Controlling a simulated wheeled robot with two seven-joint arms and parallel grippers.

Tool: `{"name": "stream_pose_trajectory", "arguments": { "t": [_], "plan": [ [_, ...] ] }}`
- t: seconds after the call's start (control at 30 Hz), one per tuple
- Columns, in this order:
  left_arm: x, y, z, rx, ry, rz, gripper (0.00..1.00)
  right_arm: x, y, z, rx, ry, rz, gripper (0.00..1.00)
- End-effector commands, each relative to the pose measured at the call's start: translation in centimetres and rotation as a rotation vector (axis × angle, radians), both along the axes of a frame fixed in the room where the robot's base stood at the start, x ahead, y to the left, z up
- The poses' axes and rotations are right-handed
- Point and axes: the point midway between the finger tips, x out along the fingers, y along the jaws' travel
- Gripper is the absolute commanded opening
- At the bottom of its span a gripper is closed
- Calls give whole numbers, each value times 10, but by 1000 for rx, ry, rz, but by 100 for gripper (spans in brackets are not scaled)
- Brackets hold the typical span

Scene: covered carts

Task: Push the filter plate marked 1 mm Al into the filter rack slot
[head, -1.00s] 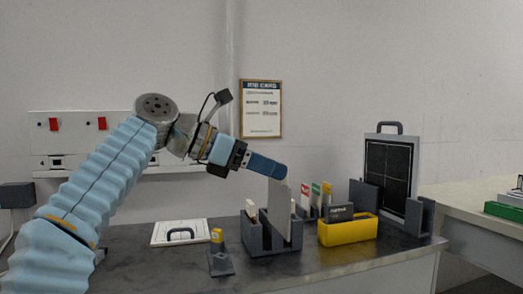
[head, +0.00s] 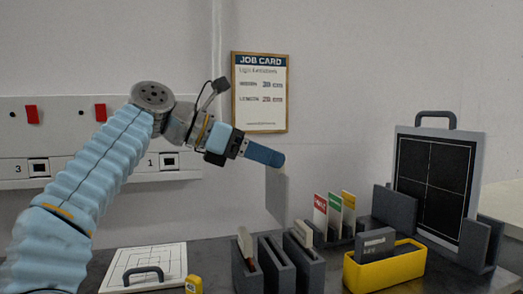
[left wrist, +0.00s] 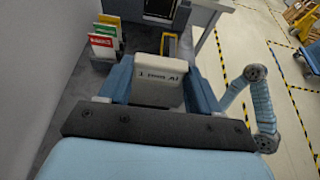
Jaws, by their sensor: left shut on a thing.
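My left gripper (head: 280,160) is shut on a thin grey plate (head: 276,195), which hangs upright below the fingertips. In the left wrist view the held filter plate (left wrist: 157,82) shows a pale top edge with upside-down lettering that reads 1 mm Al, between the two blue fingers (left wrist: 155,85). The dark grey filter rack (head: 279,277) stands below on the bench. Pale plates stand in its left and right parts, and its middle part looks empty. The plate's lower edge is above the rack and apart from it. My right gripper is not in view.
A rack with red, green and yellow cards (head: 334,215) stands behind to the right. A yellow bin (head: 385,270) holds a dark block. A black-gridded panel (head: 432,180) stands at the right. A white handled panel (head: 145,265) lies at the left.

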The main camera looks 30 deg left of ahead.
Motion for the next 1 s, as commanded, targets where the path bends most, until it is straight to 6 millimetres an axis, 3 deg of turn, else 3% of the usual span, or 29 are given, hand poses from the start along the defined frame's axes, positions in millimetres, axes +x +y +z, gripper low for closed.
{"name": "stream_pose_trajectory", "arguments": {
  "t": [0.47, 1.0],
  "plan": [
    [-1, 0, 2, 3, -8, -3, 29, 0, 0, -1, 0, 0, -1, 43],
    [-1, 1, -49, 3, -6, -3, 29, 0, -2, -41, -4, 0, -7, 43]
  ]
}}
